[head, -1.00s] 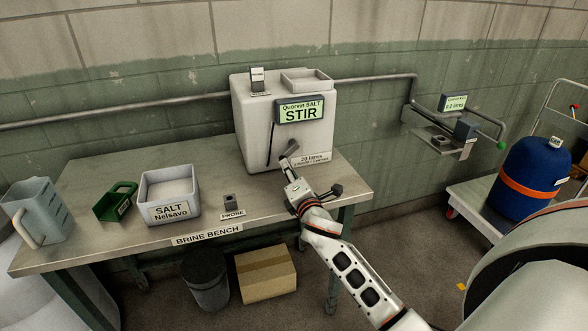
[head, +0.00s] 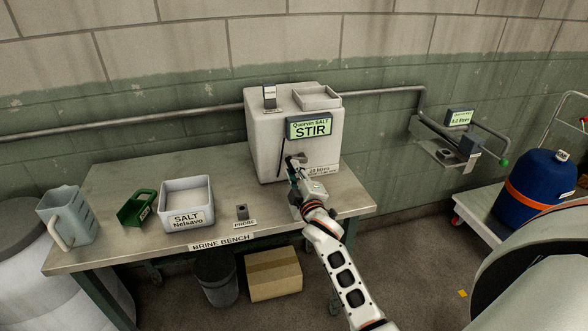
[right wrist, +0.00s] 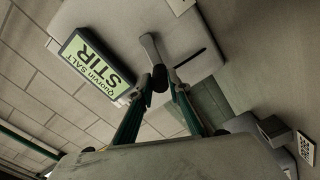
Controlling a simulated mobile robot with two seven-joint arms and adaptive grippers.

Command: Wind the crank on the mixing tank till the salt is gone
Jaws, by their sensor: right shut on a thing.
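The white mixing tank (head: 262,135) stands on the right end of the bench. Its front display (head: 310,128) reads "Quorvin SALT STIR". A short grey crank (head: 299,158) sits on the front below the display. In the right wrist view the crank arm (right wrist: 150,50) runs down to a dark handle (right wrist: 160,80). My right gripper (head: 292,166) is at the crank, its fingertips shut on that handle. The gripper partly hides the crank in the head view. Salt inside the tank cannot be seen. My left gripper is out of view.
A salt box (head: 187,221), green scoop (head: 137,207), jug (head: 66,216) and probe (head: 241,212) stand on the bench (head: 120,180). A carton (head: 273,275) and a bin (head: 215,278) are below. A blue drum (head: 535,190) stands right.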

